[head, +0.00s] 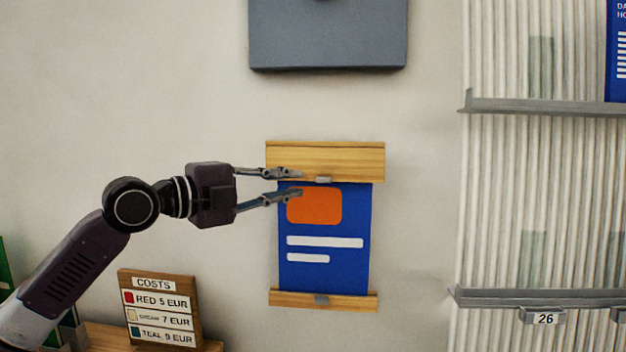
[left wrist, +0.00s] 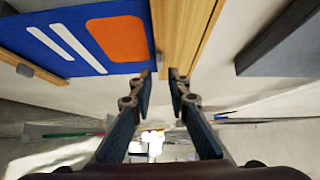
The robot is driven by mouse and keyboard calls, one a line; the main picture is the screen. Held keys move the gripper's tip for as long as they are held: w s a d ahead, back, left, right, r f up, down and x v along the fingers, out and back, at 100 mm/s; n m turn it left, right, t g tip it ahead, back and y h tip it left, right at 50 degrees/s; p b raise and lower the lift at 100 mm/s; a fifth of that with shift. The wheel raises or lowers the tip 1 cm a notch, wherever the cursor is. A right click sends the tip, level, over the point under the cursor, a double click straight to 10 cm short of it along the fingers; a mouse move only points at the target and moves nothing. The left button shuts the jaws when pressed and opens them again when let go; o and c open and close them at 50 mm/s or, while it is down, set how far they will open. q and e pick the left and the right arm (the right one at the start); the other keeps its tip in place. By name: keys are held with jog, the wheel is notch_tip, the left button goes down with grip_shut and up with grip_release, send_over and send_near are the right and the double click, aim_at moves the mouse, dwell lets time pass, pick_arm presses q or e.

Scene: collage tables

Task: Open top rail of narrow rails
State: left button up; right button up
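The top rail (head: 325,160) is a pale wooden bar on the wall with a small grey tab (head: 323,180) at its lower edge. A blue poster (head: 325,265) with an orange block hangs below it, down to a thinner wooden bottom rail (head: 350,301). My left gripper (head: 301,183) comes in from the left, open, its fingertips overlapping the rail's lower edge and poster top, left of the tab. In the left wrist view the fingertips (left wrist: 167,73) are apart near the top rail (left wrist: 178,30); contact is unclear. My right gripper is not in view.
A grey box-like panel (head: 328,38) is on the wall above. Ribbed shelving (head: 545,200) with grey ledges stands at right. A wooden price board (head: 160,308) stands at lower left. The wall around the rails is otherwise bare.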

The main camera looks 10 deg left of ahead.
aim_at(321, 181)
pick_arm(q)
jog(key=p+x, duration=0.1)
jog(key=x, duration=0.4)
jog(key=shift+w+d+r+p, duration=0.1)
jog(key=shift+w+d+p, duration=0.15)
jog(key=shift+p, duration=0.1)
jog(key=shift+w+d, duration=0.2)
jog(key=shift+d, duration=0.1)
jog(key=shift+c, duration=0.3)
grip_shut()
